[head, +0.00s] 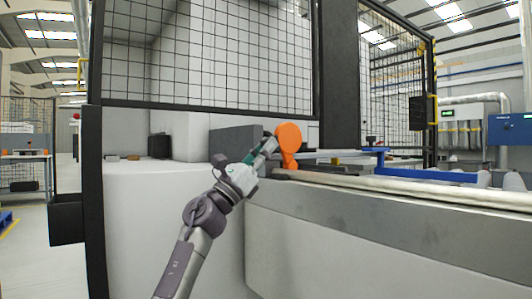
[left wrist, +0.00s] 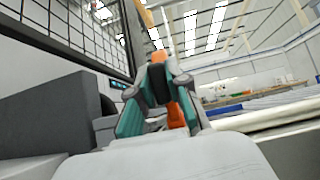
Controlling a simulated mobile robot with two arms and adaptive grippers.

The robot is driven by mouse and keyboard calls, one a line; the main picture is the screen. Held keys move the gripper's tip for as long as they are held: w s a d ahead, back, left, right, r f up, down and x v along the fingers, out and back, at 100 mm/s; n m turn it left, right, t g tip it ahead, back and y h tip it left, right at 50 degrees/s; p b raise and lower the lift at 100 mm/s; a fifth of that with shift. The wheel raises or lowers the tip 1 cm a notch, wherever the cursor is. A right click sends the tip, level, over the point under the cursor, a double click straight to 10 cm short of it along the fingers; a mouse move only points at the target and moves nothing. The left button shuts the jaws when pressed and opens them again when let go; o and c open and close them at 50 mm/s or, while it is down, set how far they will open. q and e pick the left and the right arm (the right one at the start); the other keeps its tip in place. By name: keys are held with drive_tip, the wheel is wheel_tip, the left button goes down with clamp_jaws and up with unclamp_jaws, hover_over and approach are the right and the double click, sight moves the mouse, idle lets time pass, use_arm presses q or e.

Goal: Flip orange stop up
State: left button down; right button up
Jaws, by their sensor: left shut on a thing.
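The orange stop (head: 289,139) stands upright at the near edge of the machine, with a rounded top and a narrower lower part. My left gripper (head: 270,143) reaches it from the left and is shut on it. In the left wrist view the orange stop (left wrist: 184,105) shows between and behind the fingers of my left gripper (left wrist: 160,84), which hide part of it. My right gripper is in neither view.
A grey block (head: 236,140) stands just left of the stop on the machine. A long pale rail (head: 400,187) runs right along the front edge. A blue bar (head: 425,174) lies behind it. A black-framed mesh guard (head: 210,60) rises behind.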

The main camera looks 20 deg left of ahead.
use_arm(q)
drive_tip(key=shift+f, duration=0.15)
drive_tip(key=c, duration=1.1)
unclamp_jaws()
drive_tip(key=shift+a, duration=0.1)
drive_tip(key=v, duration=1.1)
drive_tip(key=shift+s+a+f, duration=0.15)
drive_tip(key=shift+s+f, duration=0.15)
